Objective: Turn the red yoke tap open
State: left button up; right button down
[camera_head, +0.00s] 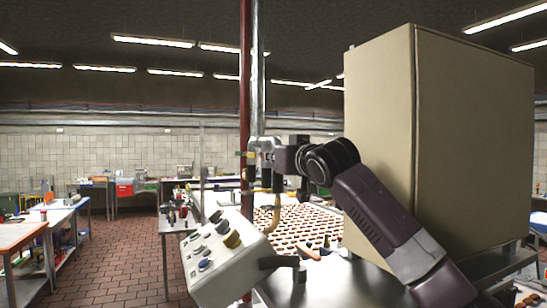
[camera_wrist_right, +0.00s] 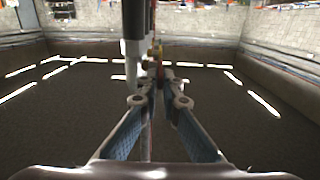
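A red upright pipe (camera_head: 246,95) and a silver pipe (camera_head: 258,85) stand side by side in the head view, with grey elbow fittings (camera_head: 266,145) at the silver pipe's lower end. My right gripper (camera_head: 281,158) comes in from the right, level with these fittings and close to them. Its fingers are small and dark in the head view. In the right wrist view the fingers (camera_wrist_right: 158,84) converge towards a small red and yellow part (camera_wrist_right: 158,62), probably the tap. Whether they touch or grip it is unclear. No red yoke handle is clearly visible in the head view. My left gripper is out of view.
A white control box (camera_head: 226,262) with several knobs stands below the pipes. A tray with rows of brown rounds (camera_head: 310,228) lies behind it. A large beige cabinet (camera_head: 470,130) stands at the right, behind my right arm. Tiled floor (camera_head: 120,260) is clear at the left.

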jog(key=shift+f, duration=0.15)
notch_tip(320, 180, down, 2)
jog(key=t+y+b, duration=0.1)
jog(key=t+b, duration=0.3)
jog(key=b, duration=0.4)
jog(key=shift+w, duration=0.15)
jog(key=c, duration=2.2)
grip_release()
jog(key=shift+o, duration=0.2)
